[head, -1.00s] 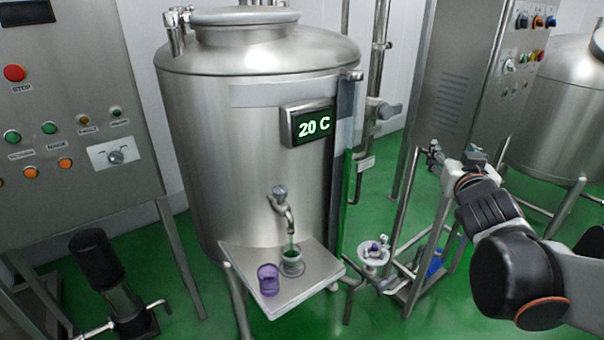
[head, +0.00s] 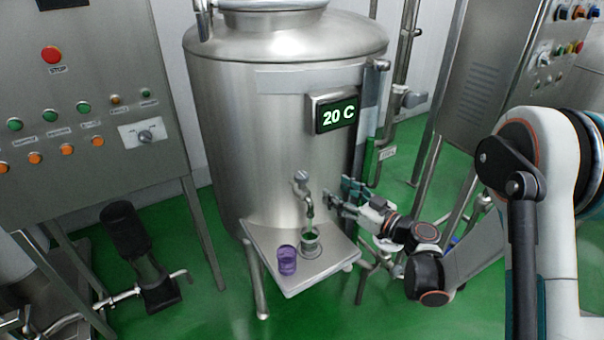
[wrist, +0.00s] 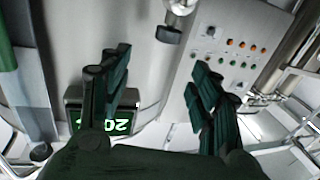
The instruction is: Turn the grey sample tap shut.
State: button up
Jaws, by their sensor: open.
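The grey sample tap (head: 303,187) sticks out low on the front of the steel tank, its handle on top and its spout pointing down. A thin line runs from the spout towards a small grey cup (head: 310,248) under it. My gripper (head: 343,196) is open and empty, just right of the tap and apart from it, its dark green fingers pointing towards the tank. In the wrist view, which is upside down, the tap (wrist: 170,32) is at the top edge, partly cut off, beyond the spread fingers (wrist: 158,82).
A purple cup (head: 286,260) stands beside the grey cup on the steel shelf (head: 295,281) below the tap. The lit 20 C display (head: 337,115) is above my gripper. A button panel (head: 85,110) stands left. A pipe runs along the tank's right side.

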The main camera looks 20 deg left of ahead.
aim_at(307, 179)
jog(key=shift+g, duration=0.3)
jog(key=x, duration=0.9)
jog(key=f+b+x, duration=0.1)
jog(key=x, duration=0.4)
jog(key=shift+s+a, duration=0.1)
jog(key=shift+s, duration=0.15)
jog(key=c, duration=1.1)
